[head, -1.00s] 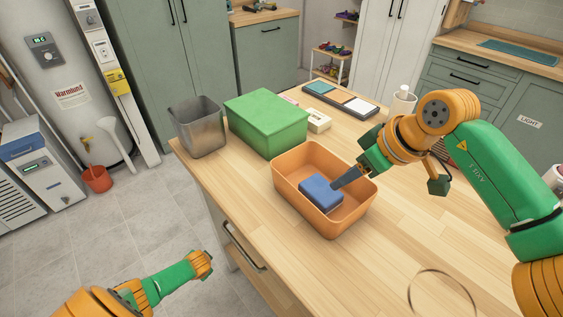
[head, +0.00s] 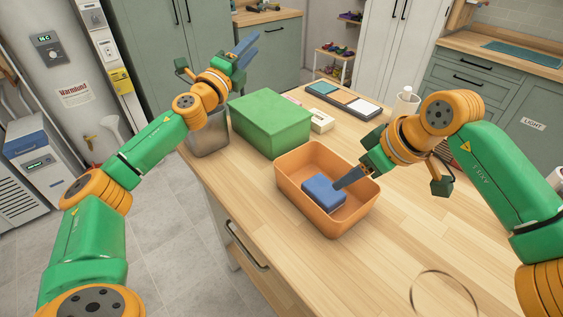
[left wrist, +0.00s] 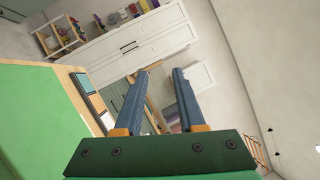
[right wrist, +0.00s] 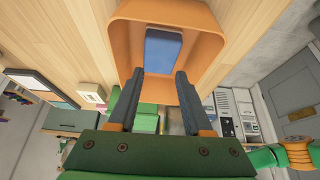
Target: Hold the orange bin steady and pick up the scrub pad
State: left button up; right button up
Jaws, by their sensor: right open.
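The orange bin (head: 361,212) stands on the wooden table. A blue block-shaped scrub pad (head: 324,191) lies inside it on the floor of the bin. My right gripper (head: 340,185) is open, its fingers reaching down into the bin at the pad. In the right wrist view, the pad (right wrist: 162,50) shows just beyond and between the right fingertips (right wrist: 160,73); I cannot tell whether they touch it. My left gripper (head: 250,44) is open and empty, raised above the far left of the table, away from the bin. Its spread fingers (left wrist: 161,72) show in the left wrist view.
A green box (head: 270,122) stands behind the bin, with a grey metal container (head: 208,141) to its left, partly hidden by my left arm. A small cream block (head: 321,121), a tray with coloured panels (head: 342,98) and a white bottle (head: 405,101) stand behind.

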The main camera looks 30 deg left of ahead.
pick_arm(q)
jog(key=s+d+f+m+g+h, duration=0.1)
jog(key=d+f+m+g+h, duration=0.1)
jog(key=d+m+g+h, duration=0.65)
jog(key=s+d+f+m+g+h, duration=0.1)
jog(key=d+m+h, duration=0.4)
jog(key=d+m, duration=0.85)
jog(key=m+g+y, duration=1.1)
jog(key=m+y, duration=0.1)
jog(key=m, duration=0.3)
send_over(284, 194)
jog(key=f, duration=1.3)
jog(key=shift+s+f, duration=0.2)
jog(key=shift+f, duration=0.05)
jog(key=shift+m, duration=0.3)
notch_tip(284, 194, down, 8)
jog(key=shift+w+a+r, duration=0.1)
jog(key=shift+w+r, duration=0.05)
jog(key=shift+c, duration=0.2)
grip_shut()
